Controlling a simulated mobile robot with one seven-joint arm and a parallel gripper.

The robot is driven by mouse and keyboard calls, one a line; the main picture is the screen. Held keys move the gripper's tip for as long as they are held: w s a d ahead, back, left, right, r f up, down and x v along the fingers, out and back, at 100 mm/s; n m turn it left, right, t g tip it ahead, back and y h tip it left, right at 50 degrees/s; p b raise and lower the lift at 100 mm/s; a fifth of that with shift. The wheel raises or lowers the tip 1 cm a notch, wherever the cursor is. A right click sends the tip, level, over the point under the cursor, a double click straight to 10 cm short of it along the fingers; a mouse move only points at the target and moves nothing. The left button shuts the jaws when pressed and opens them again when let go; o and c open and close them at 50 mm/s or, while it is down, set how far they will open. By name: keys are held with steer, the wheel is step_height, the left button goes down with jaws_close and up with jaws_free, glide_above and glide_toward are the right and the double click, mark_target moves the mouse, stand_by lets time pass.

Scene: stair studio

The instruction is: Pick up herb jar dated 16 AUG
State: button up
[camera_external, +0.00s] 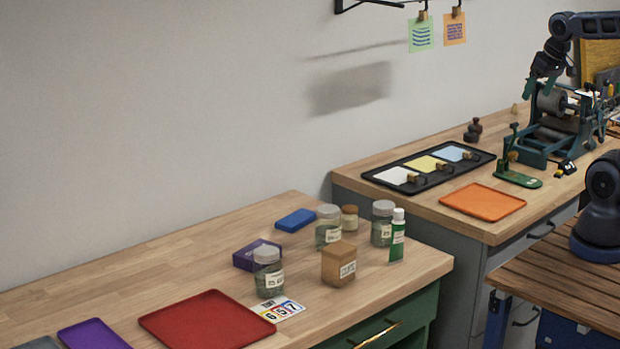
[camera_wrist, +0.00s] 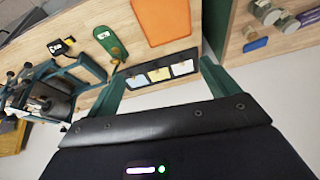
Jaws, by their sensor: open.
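Three clear glass jars with grey lids and white labels stand upright on the left workbench: a front one (camera_external: 268,272), a middle one (camera_external: 328,230) and a right one (camera_external: 382,224). A smaller jar with a brown lid (camera_external: 349,218) stands between the back two. The label dates are too small to read, so I cannot tell which is 16 AUG. My gripper (camera_external: 538,87) is open and empty, high over the right bench, far from the jars. Its two green fingers are spread in the wrist view (camera_wrist: 162,67), where some jars (camera_wrist: 266,12) show at the top right.
Around the jars are a brown labelled box (camera_external: 338,264), a green tube (camera_external: 397,240), a purple box (camera_external: 256,254) and a blue block (camera_external: 296,219). A red tray (camera_external: 207,321) lies in front. The right bench holds a black tray (camera_external: 428,185), orange tray (camera_external: 482,201) and green machine (camera_external: 545,143).

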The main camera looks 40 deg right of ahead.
steer(key=w+a+r+m+g, duration=0.1)
steer(key=w+a+m, duration=0.1)
steer(key=w+a, duration=0.3)
steer(key=w+a+r+m, duration=0.1)
steer(key=w+a+m, duration=0.15)
steer(key=w, duration=0.55)
steer(key=m+g, duration=0.3)
steer(key=m, duration=1)
glide_above(328, 208)
step_height(328, 208, down, 23)
steer(key=shift+w+r, duration=0.1)
steer(key=shift+r, duration=0.1)
steer(key=shift+a+f, duration=0.25)
steer(key=shift+f, duration=0.2)
steer(key=shift+d+f, duration=0.15)
steer(key=shift+f, duration=4.95)
steer(key=c, duration=1.2)
steer(key=shift+c, duration=0.2)
steer(key=shift+r, duration=0.15)
